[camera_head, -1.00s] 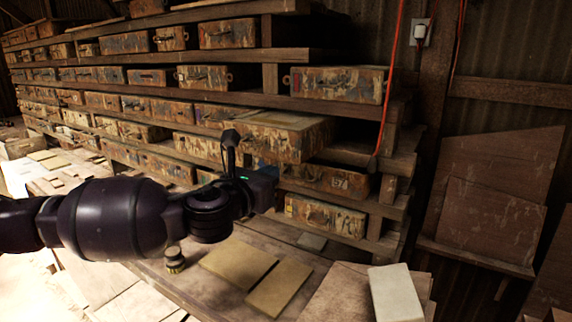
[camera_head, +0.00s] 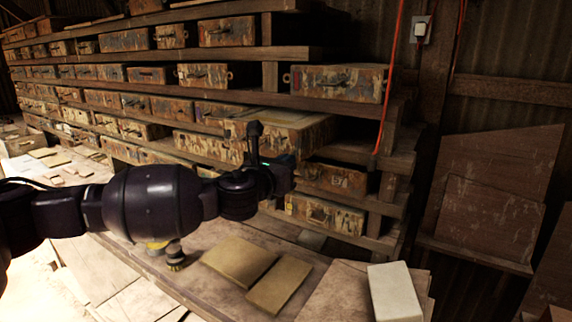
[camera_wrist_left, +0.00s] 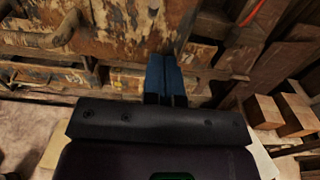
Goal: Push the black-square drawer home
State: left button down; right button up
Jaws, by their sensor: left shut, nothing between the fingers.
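One worn, paint-flaked drawer (camera_head: 292,120) sticks out of the rack beyond its neighbours in the head view. I cannot make out a black square on it, as my left arm covers part of its front. My left gripper (camera_head: 284,174) is at the lower part of that drawer's front, shut and empty. In the left wrist view its blue fingers (camera_wrist_left: 163,76) are together, over the lower right of a worn drawer front (camera_wrist_left: 110,28) with a metal handle (camera_wrist_left: 50,32). I cannot tell whether they touch it. My right gripper is not in view.
Another drawer (camera_head: 335,179) sits just below, and one more (camera_head: 325,213) below that. The bench holds tan tiles (camera_head: 279,286), a pale block (camera_head: 394,292) and a small brush-like object (camera_head: 175,257). A red cord (camera_head: 389,85) hangs at the rack's right end.

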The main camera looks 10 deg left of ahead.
pick_arm(q)
jog(key=x, duration=1.3)
jog(key=shift+w+d+r, duration=0.1)
jog(key=shift+w+r, duration=0.05)
jog(key=shift+r, duration=0.2)
jog(key=shift+r, duration=0.1)
